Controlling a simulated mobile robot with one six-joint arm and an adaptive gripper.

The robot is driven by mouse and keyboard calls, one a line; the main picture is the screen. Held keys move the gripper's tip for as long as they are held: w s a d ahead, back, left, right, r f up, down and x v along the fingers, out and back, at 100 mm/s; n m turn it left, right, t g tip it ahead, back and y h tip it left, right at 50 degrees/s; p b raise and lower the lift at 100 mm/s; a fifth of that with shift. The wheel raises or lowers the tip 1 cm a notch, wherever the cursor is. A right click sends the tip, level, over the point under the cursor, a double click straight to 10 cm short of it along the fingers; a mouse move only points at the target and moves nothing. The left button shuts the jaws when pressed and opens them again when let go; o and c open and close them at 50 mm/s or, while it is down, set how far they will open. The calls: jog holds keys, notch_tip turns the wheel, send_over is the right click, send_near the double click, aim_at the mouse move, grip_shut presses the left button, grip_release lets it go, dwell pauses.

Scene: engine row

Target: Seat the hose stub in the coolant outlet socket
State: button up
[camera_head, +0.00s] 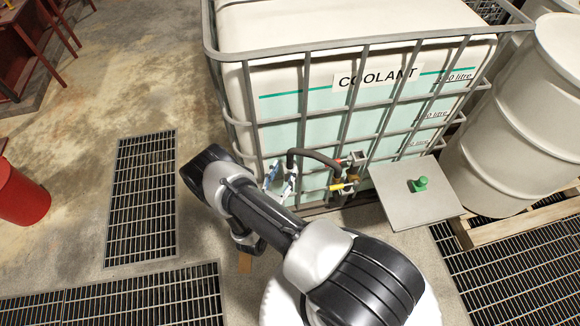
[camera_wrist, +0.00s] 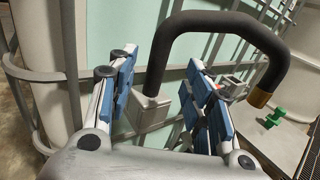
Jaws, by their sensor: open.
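The hose stub is a black arched hose (camera_wrist: 215,22) with a pale grey block (camera_wrist: 150,108) on its left end and a brass collar (camera_wrist: 260,97) on its right end. My gripper (camera_wrist: 165,112) is open, with its blue-padded fingers on either side of the grey block and visible space beside it. In the head view the hose (camera_head: 318,155) arches right from my gripper (camera_head: 279,179) towards the fittings on the tank front. A grey fitting (camera_head: 355,159) is there, but I cannot tell which part is the coolant outlet socket or whether the collar sits in it.
The caged coolant tank (camera_head: 335,125) stands close behind my gripper. A grey plate (camera_head: 415,205) with a green fitting (camera_head: 419,184) lies to the right. White drums (camera_head: 515,115) stand farther right.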

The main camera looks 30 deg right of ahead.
aim_at(289, 162)
jog(key=b+x, duration=0.1)
jog(key=x, duration=0.5)
jog(key=shift+w+d+f, duration=0.15)
jog(key=shift+w+d, duration=0.05)
jog(key=shift+w, duration=0.05)
jog(key=shift+c, duration=0.6)
grip_shut()
